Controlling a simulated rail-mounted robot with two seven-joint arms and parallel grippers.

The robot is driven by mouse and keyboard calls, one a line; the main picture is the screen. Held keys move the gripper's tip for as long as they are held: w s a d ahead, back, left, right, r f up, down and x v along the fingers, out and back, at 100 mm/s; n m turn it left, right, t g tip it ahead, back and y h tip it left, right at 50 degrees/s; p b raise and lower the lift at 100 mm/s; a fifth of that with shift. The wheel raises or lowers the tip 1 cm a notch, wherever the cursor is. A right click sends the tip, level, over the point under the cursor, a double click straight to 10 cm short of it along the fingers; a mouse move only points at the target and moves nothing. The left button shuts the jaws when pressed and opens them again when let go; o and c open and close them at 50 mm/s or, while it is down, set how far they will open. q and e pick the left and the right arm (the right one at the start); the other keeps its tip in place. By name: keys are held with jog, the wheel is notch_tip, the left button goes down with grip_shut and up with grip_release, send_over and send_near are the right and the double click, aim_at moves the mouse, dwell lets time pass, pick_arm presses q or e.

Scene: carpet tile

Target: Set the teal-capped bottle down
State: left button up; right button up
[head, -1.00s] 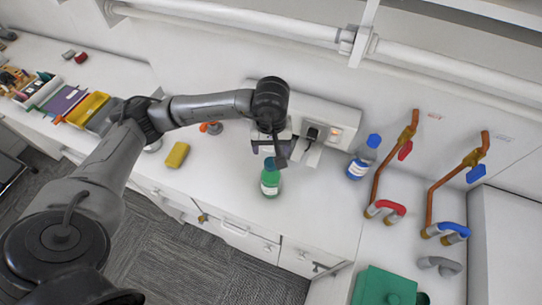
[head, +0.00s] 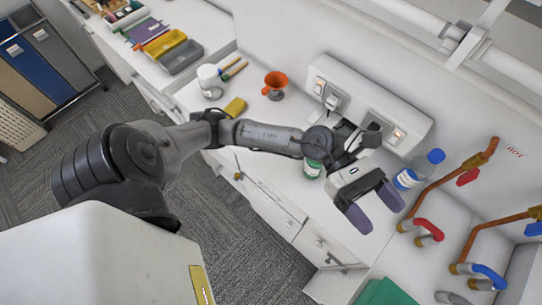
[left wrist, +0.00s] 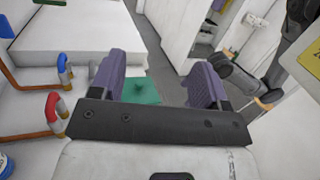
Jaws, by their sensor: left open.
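The teal-capped bottle (head: 313,168) stands on the white counter, with its green body and white label showing below my left arm. The arm hides its cap. My left gripper (head: 373,207) is open and empty to the right of the bottle and apart from it, its purple fingers spread toward the counter's front. In the left wrist view the fingers (left wrist: 157,82) are apart with nothing between them, and the bottle is not seen there. My right gripper is not in view.
A blue-capped bottle (head: 418,170) stands by the wall socket panel (head: 345,85). Copper taps (head: 450,185) rise at the right. A green box (head: 385,292) is at the front right.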

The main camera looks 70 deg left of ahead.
pick_arm(q)
jog(key=w+a+f+n+t+y, duration=0.15)
jog(key=a+n+t+y, duration=0.35)
jog(key=n, duration=0.7)
jog(key=w+a+f+n+t+y, duration=0.1)
jog(key=a+f+n+t+y, duration=0.1)
jog(key=n+t+y, duration=0.65)
jog(key=w+a+f+n+t+y, duration=0.2)
jog(key=a+n+t+y, duration=0.15)
jog(key=n, duration=1.15)
jog(key=s+a+f+n+g+y, duration=0.1)
jog(key=s+a+f+n+g, duration=0.1)
jog(key=s+f+n+g, duration=0.4)
jog(key=s+a+f+n+g+y, duration=0.2)
jog(key=s+f+n+g, duration=0.4)
jog(key=s+f, duration=0.3)
notch_tip(320, 180, down, 4)
jog(key=shift+a+f, duration=0.15)
jog(key=shift+a, duration=0.1)
jog(key=shift+o, duration=0.3)
jog(key=s+f+n+g, duration=0.2)
jog(key=s+g, duration=0.1)
jog(key=s, duration=0.3)
jog(key=shift+s+d+f+g+h, duration=0.15)
jog(key=shift+d+f+g+h, duration=0.05)
jog(key=shift+d+g+h, duration=0.2)
